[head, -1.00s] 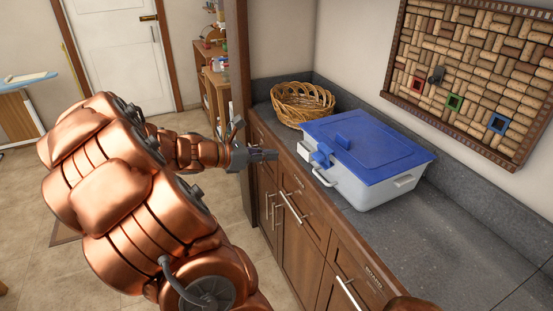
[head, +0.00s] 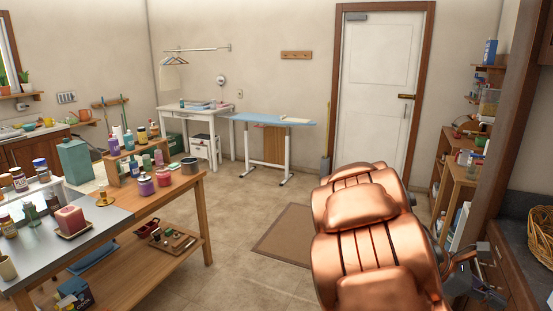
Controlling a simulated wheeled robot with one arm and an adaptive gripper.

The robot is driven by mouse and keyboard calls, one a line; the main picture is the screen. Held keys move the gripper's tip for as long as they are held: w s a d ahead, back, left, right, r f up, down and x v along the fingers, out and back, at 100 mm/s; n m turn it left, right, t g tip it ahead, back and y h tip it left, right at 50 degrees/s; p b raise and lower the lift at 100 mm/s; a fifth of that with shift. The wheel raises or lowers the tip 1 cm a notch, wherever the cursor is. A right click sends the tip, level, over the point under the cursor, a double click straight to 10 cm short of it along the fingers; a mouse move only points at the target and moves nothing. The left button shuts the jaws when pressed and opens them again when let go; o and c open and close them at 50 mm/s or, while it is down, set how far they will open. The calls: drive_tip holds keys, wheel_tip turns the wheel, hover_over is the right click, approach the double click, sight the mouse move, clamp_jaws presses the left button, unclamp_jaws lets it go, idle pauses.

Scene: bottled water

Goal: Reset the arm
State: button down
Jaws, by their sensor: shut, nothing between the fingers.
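My copper arm fills the lower right of the head view, folded, with its upper link rising in front of the door. My grey gripper (head: 490,290) shows at the right of the arm, low in the view, close to the brown cabinet front. It is small and partly hidden behind the arm. It is shut and holds nothing.
A wooden table (head: 155,205) with bottles and jars stands at the left. A wicker basket (head: 541,238) sits on the dark counter (head: 514,232) at the right edge. A shelf unit (head: 457,182) stands behind the arm. Open tiled floor (head: 237,262) lies between table and arm.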

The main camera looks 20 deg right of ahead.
drive_tip(key=w+a+f+m+t+y, duration=0.2)
drive_tip(key=a+t, duration=0.1)
drive_tip(key=a, duration=0.9)
drive_tip(key=w+a+f+m+t+y, duration=0.1)
drive_tip(key=a+f+m+t+y, duration=0.1)
drive_tip(key=a, duration=1)
drive_tip(key=shift+w+f+m+t+y, duration=0.15)
drive_tip(key=shift+w+m+t+y, duration=0.25)
drive_tip(key=shift+m, duration=0.2)
drive_tip(key=c, duration=1.9)
unclamp_jaws()
drive_tip(key=a+y, duration=0.1)
drive_tip(key=a, duration=0.4)
drive_tip(key=s+a+t+y, duration=0.1)
drive_tip(key=a, duration=0.5)
drive_tip(key=s+a+m+t+y, duration=0.1)
drive_tip(key=a, duration=0.4)
drive_tip(key=shift+s+a+f+y, duration=0.2)
drive_tip(key=shift+a+f+y, duration=0.05)
drive_tip(key=shift+f+y, duration=0.15)
drive_tip(key=shift+o, duration=1)
drive_tip(key=shift+a+r, duration=0.1)
drive_tip(key=shift+a, duration=0.15)
drive_tip(key=o, duration=0.5)
drive_tip(key=shift+s, duration=0.1)
drive_tip(key=shift+o, duration=0.4)
